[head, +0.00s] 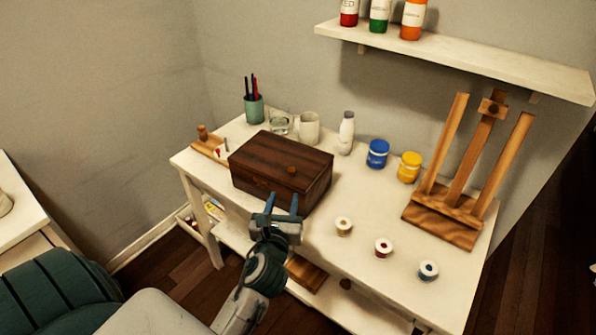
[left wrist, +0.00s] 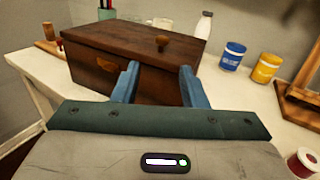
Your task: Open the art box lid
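The art box (head: 278,168) is a dark brown wooden box on the white table, with its lid down and a small round knob (head: 292,170) on top. In the left wrist view the box (left wrist: 135,50) and its knob (left wrist: 162,42) lie just beyond my fingers. My left gripper (head: 283,203) is in front of the box's front face near its right part, with its two blue fingers apart and nothing between them. The fingers also show in the left wrist view (left wrist: 157,84). I cannot tell whether a fingertip touches the box. My right gripper is not in view.
A cup of brushes (head: 254,108), a glass (head: 279,123), a mug (head: 308,128) and a white bottle (head: 346,133) stand behind the box. Blue (head: 377,154) and yellow (head: 409,167) jars and an easel (head: 460,190) are to the right. Small jars (head: 383,248) line the front right.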

